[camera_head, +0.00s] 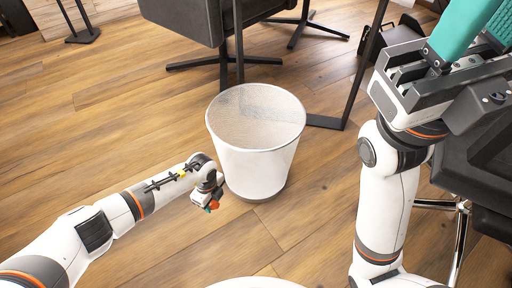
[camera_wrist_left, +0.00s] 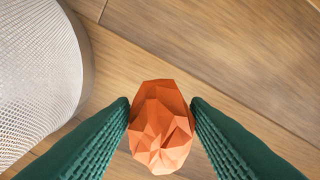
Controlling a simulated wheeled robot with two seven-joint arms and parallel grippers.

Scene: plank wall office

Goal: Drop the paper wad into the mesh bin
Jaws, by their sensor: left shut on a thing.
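The paper wad is a faceted orange lump (camera_wrist_left: 161,127) between the two green fingers of my left gripper (camera_wrist_left: 160,115) in the left wrist view. The fingers are shut on it from both sides. In the head view, my left gripper (camera_head: 211,203) hangs just left of the mesh bin's lower wall, with a little of the orange wad (camera_head: 214,204) showing. The white mesh bin (camera_head: 255,155) stands upright on the floor, its round mouth open upward. The gripper is outside the bin and below its rim. My right gripper (camera_head: 475,35) is at the upper right, its fingertips cut off.
A dark office chair (camera_head: 205,20) stands behind the bin, its star base on the floor. A thin black frame (camera_head: 350,75) rises behind and right of the bin. Another dark chair is at the right edge. Open plank floor (camera_head: 110,130) lies to the left.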

